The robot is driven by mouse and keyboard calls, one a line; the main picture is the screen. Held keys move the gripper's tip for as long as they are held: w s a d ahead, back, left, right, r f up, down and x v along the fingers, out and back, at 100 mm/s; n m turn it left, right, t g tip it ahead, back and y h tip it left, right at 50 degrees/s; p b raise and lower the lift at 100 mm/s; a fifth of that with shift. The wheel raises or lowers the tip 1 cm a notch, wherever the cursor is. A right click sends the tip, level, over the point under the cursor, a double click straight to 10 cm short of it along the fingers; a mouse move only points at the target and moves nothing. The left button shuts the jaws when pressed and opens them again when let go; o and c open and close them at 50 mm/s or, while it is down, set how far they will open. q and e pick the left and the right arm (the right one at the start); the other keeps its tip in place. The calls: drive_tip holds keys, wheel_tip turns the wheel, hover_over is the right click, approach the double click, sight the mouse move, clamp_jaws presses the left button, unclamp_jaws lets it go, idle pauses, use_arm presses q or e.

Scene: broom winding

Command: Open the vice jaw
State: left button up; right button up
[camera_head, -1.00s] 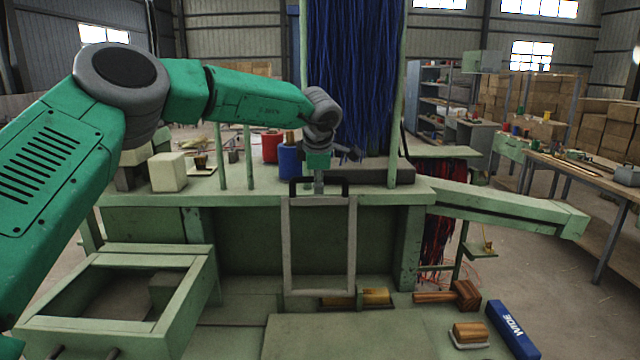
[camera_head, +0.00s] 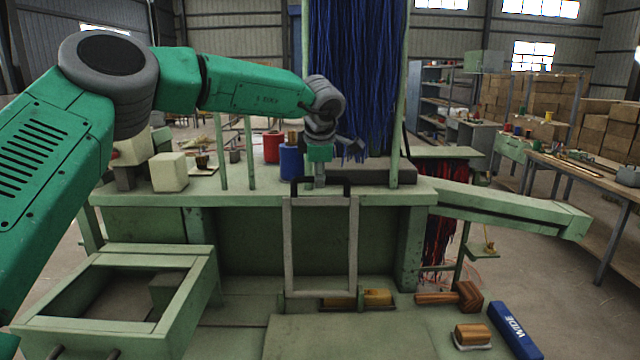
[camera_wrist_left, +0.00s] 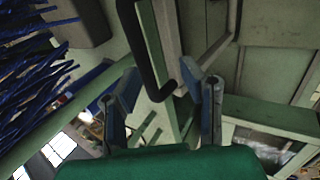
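A black bar handle (camera_head: 347,187) sits on top of an upright grey rectangular frame (camera_head: 353,245) at the front of the green workbench (camera_head: 250,205). I take this to be the vice's moving part, but no separate jaw can be made out. My left gripper (camera_head: 320,172) is just above and behind the handle. In the left wrist view its two fingers (camera_wrist_left: 160,80) are spread, and the black handle (camera_wrist_left: 148,55) reaches down between them. I see no clear contact. My right gripper is out of view.
Blue bristles (camera_head: 350,75) hang behind my gripper. Blue (camera_head: 291,163) and red (camera_head: 271,147) cylinders stand just left of it. A pale block (camera_head: 168,172) sits farther left. Wooden brush pieces (camera_head: 472,335) and a blue WIDE box (camera_head: 513,330) lie at front right.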

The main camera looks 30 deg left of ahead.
use_arm(q)
drive_tip(key=v, duration=0.8)
drive_tip(key=shift+r, duration=0.15)
